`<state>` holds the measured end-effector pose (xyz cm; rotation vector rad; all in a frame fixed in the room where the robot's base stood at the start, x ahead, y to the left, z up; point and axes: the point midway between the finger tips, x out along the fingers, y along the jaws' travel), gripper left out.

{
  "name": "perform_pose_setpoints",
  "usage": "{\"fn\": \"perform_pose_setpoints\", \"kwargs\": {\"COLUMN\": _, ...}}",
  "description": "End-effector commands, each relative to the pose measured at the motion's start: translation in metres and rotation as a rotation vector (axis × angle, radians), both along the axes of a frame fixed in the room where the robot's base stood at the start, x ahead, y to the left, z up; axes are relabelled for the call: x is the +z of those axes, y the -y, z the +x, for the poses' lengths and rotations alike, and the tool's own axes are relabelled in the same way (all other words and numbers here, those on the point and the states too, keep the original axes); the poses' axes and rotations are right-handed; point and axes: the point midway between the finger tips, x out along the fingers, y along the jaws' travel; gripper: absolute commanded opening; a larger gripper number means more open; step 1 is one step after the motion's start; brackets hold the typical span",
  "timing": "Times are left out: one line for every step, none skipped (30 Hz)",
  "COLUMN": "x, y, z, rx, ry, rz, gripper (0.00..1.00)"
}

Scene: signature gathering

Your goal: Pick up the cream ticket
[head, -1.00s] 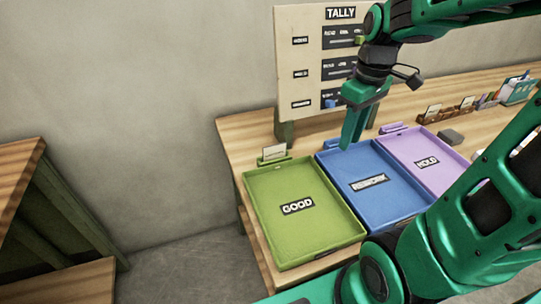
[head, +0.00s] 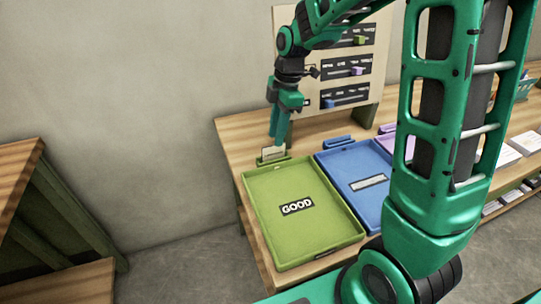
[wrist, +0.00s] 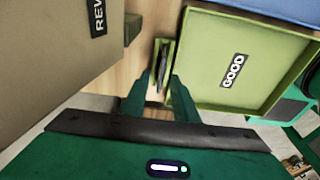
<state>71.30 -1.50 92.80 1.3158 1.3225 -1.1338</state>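The cream ticket (head: 268,153) stands upright in a small green holder (head: 263,162) at the back edge of the green GOOD tray (head: 278,222). My gripper (head: 278,141) points down just above the holder, close to the ticket and partly in front of it. In the wrist view my gripper (wrist: 161,98) is open, with a gap between its two fingers. The green holder (wrist: 158,44) shows beyond and between the fingertips, with the ticket seen nearly edge-on in it. I cannot tell whether a finger touches the ticket.
The blue tray (head: 352,198), with its own empty-looking blue holder (head: 338,141), lies right of the green one. A purple tray (head: 387,146) is partly hidden by my arm. The tally board (head: 347,60) stands behind my gripper. Bare wooden table (head: 236,133) lies left of the board.

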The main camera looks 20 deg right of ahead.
Motion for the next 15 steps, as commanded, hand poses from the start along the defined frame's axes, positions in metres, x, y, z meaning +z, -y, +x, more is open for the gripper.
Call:
{"fn": "perform_pose_setpoints", "kwargs": {"x": -0.003, "y": 0.0, "z": 0.0, "rx": 0.0, "ry": 0.001, "rz": 0.0, "gripper": 0.27}}
{"fn": "perform_pose_setpoints", "kwargs": {"x": -0.004, "y": -0.001, "z": 0.0, "rx": -0.001, "ry": 0.001, "rz": 0.0, "gripper": 0.27}}
{"fn": "perform_pose_setpoints", "kwargs": {"x": -0.006, "y": -0.001, "z": 0.0, "rx": -0.001, "ry": 0.001, "rz": 0.0, "gripper": 0.27}}
{"fn": "perform_pose_setpoints", "kwargs": {"x": -0.008, "y": -0.001, "z": 0.0, "rx": -0.001, "ry": 0.0, "rz": -0.001, "gripper": 0.27}}
{"fn": "perform_pose_setpoints", "kwargs": {"x": -0.01, "y": -0.002, "z": 0.0, "rx": -0.001, "ry": -0.001, "rz": -0.001, "gripper": 0.27}}
{"fn": "perform_pose_setpoints", "kwargs": {"x": -0.015, "y": -0.003, "z": -0.001, "rx": -0.001, "ry": -0.002, "rz": -0.001, "gripper": 0.27}}
{"fn": "perform_pose_setpoints", "kwargs": {"x": -0.019, "y": -0.004, "z": -0.001, "rx": -0.001, "ry": -0.002, "rz": -0.001, "gripper": 0.27}}
{"fn": "perform_pose_setpoints", "kwargs": {"x": -0.023, "y": -0.005, "z": -0.002, "rx": -0.001, "ry": -0.003, "rz": -0.001, "gripper": 0.27}}
{"fn": "perform_pose_setpoints", "kwargs": {"x": -0.029, "y": -0.006, "z": -0.002, "rx": -0.001, "ry": -0.003, "rz": -0.001, "gripper": 0.27}}
{"fn": "perform_pose_setpoints", "kwargs": {"x": -0.033, "y": -0.007, "z": -0.002, "rx": -0.001, "ry": -0.002, "rz": 0.0, "gripper": 0.27}}
{"fn": "perform_pose_setpoints", "kwargs": {"x": -0.037, "y": -0.008, "z": -0.002, "rx": -0.001, "ry": -0.003, "rz": -0.001, "gripper": 0.27}}
{"fn": "perform_pose_setpoints", "kwargs": {"x": -0.043, "y": -0.009, "z": -0.002, "rx": -0.001, "ry": -0.002, "rz": 0.0, "gripper": 0.27}}
{"fn": "perform_pose_setpoints", "kwargs": {"x": -0.046, "y": -0.009, "z": -0.002, "rx": -0.001, "ry": -0.002, "rz": 0.0, "gripper": 0.27}}
{"fn": "perform_pose_setpoints", "kwargs": {"x": -0.049, "y": -0.01, "z": -0.002, "rx": -0.001, "ry": -0.002, "rz": 0.0, "gripper": 0.27}}
{"fn": "perform_pose_setpoints", "kwargs": {"x": -0.052, "y": -0.01, "z": -0.002, "rx": -0.001, "ry": -0.001, "rz": 0.0, "gripper": 0.27}}
